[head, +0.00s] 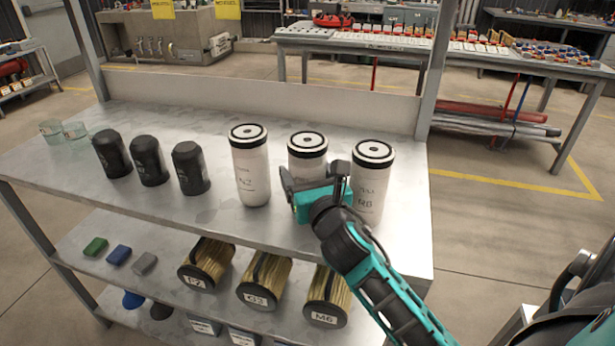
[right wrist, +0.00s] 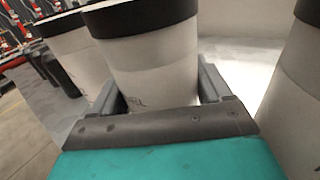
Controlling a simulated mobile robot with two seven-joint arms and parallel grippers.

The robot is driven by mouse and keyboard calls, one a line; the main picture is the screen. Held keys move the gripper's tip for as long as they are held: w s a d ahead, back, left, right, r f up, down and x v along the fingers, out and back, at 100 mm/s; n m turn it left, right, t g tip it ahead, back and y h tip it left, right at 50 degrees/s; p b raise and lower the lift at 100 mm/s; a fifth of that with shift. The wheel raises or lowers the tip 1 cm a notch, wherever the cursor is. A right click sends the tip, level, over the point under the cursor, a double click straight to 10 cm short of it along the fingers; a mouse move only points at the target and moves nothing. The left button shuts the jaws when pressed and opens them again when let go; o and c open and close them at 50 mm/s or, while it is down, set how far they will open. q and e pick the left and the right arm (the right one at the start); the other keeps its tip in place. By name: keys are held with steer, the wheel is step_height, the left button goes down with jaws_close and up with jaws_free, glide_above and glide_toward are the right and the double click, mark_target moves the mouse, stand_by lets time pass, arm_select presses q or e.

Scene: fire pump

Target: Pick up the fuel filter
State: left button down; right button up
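Three white canister filters with black ring tops stand upright in a row on the metal table: a left one (head: 251,168), a middle one (head: 305,163) and a right one (head: 371,190). The pictures do not say which is the fuel filter. My right gripper (head: 312,184) is at the middle canister, with one finger on each side of its body. In the right wrist view the middle canister (right wrist: 150,65) stands between the two fingers (right wrist: 160,88); whether they press on it cannot be told. Its lower part is hidden. My left gripper is not in view.
The right canister stands close beside my right gripper. Several black filters (head: 149,161) and glass cups (head: 51,131) stand to the left on the metal table (head: 220,222). Pleated gold filters (head: 265,280) and small coloured blocks (head: 119,254) lie on the lower shelf.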

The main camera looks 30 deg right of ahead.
steer(key=c, duration=0.6)
steer(key=shift+r, duration=0.1)
steer(key=shift+c, duration=0.3)
steer(key=shift+r, duration=0.1)
